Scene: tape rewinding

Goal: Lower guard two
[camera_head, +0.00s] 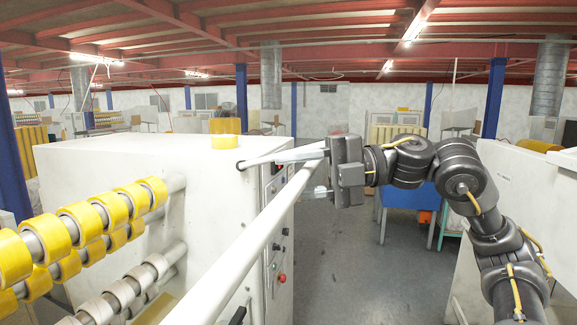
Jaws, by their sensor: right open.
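The guard (240,257) is a long white bar running from the bottom middle up toward my right gripper. Its short side arm reaches back to a dark-ended pivot (241,165) on the white machine (110,165). My right gripper (300,177) comes in from the right at the far end of the bar. Its fingers are spread, one above and one below, and the bar's far end appears to lie between them. I cannot tell whether they touch it. No number shows on the guard. My left gripper is out of view.
Several yellow tape rolls (77,224) sit on shafts at the left, with paler cores (120,290) below. Grey floor (345,270) is clear to the right.

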